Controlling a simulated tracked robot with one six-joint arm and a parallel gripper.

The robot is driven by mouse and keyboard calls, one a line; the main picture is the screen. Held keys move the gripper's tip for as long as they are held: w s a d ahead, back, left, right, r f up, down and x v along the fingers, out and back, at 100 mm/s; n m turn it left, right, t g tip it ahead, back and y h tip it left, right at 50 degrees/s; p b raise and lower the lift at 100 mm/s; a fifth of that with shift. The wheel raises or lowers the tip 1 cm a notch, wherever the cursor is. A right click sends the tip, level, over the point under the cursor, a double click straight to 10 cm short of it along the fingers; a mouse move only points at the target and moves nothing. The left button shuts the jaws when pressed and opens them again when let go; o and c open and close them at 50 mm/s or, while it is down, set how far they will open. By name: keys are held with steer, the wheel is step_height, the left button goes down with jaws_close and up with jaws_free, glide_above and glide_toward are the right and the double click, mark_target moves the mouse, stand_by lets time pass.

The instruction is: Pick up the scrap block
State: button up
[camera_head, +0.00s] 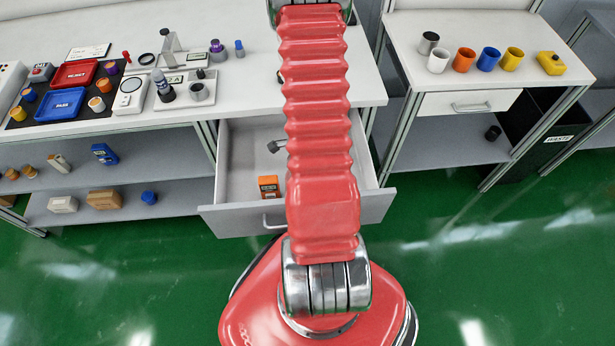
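I cannot tell for sure which object is the scrap block. Small block-like things show in several places: a brown block (104,199) and a whitish block (62,205) on the lower shelf, and a beige block (59,163) on the shelf above. An orange box with a dark label (269,186) stands in the open drawer (240,150). My red arm rises through the middle of the picture and leaves at the top edge. My gripper is out of view. The arm hides part of the drawer and of the bench behind it.
The left bench (260,85) holds a red tray (74,73), a blue tray (60,104) and instruments. The drawer juts out below it. The right bench (415,25) carries cups and a yellow box (551,63). A black waste bin (540,120) stands beneath. Green floor is clear in front.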

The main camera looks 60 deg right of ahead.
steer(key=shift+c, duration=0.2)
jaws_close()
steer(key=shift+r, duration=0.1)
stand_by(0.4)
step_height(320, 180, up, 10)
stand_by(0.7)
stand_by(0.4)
